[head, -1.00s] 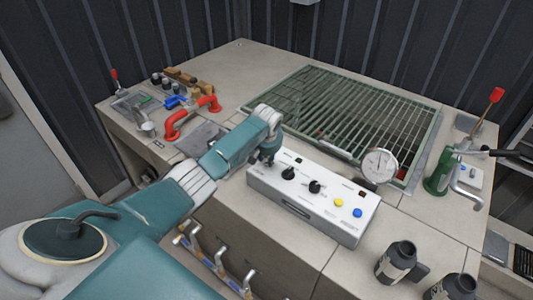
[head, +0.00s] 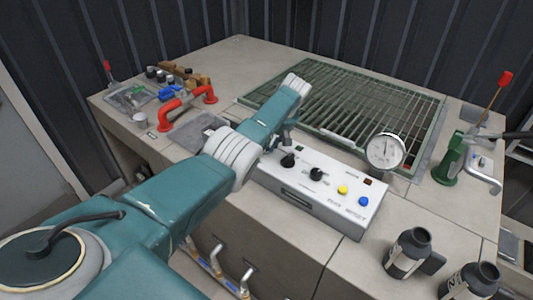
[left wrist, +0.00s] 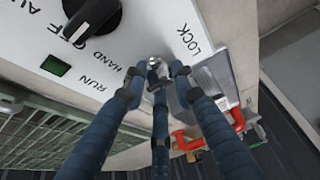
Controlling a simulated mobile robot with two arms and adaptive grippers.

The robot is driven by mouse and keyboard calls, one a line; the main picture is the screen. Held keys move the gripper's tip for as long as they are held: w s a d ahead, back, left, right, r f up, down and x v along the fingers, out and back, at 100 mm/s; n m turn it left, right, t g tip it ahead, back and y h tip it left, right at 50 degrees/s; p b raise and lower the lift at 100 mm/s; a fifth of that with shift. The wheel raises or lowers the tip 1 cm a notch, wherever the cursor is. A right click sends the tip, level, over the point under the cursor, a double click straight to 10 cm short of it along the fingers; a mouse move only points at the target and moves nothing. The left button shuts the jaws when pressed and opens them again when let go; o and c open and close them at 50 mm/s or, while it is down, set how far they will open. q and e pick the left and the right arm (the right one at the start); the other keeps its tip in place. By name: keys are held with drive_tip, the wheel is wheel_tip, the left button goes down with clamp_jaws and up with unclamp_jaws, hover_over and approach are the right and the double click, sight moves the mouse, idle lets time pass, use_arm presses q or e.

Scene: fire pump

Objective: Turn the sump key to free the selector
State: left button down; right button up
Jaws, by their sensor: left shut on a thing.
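The white control box (head: 318,202) stands on the bench, with two black selector knobs, the left one (head: 288,160) nearer my left gripper (head: 282,143). In the left wrist view, the black selector (left wrist: 92,16) points diagonally among the labels HAND, OFF and AUTO. My left gripper (left wrist: 154,72) is shut on a small silver key (left wrist: 154,62) at the box face, beside the LOCK label. The fingertips cover most of the key, so I cannot tell its angle. My right gripper is not in view.
A green grating (head: 345,100) lies behind the box, with a round gauge (head: 385,151) at its near corner. A red pipe handle (head: 188,108) stands at left. Dark bottles (head: 408,252) stand at front right. A green hand pump (head: 449,160) is at right.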

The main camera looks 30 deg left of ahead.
use_arm(q)
drive_tip(key=shift+w+a+r+n+b, duration=0.2)
drive_tip(key=shift+w+r+n+b, duration=0.15)
drive_tip(key=shift+b, duration=0.45)
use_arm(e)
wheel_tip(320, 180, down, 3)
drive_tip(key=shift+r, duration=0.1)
use_arm(q)
drive_tip(key=shift+a+r+n, duration=0.1)
drive_tip(key=shift+r+n, duration=0.05)
drive_tip(key=shift+n, duration=0.1)
drive_tip(key=c, duration=1.4)
unclamp_jaws()
drive_tip(key=shift+o, duration=0.2)
drive_tip(key=shift+s+f, duration=0.15)
drive_tip(key=shift+f, duration=0.15)
drive_tip(key=shift+d+r, duration=0.25)
drive_tip(key=shift+r, duration=0.15)
drive_tip(key=v, duration=1.1)
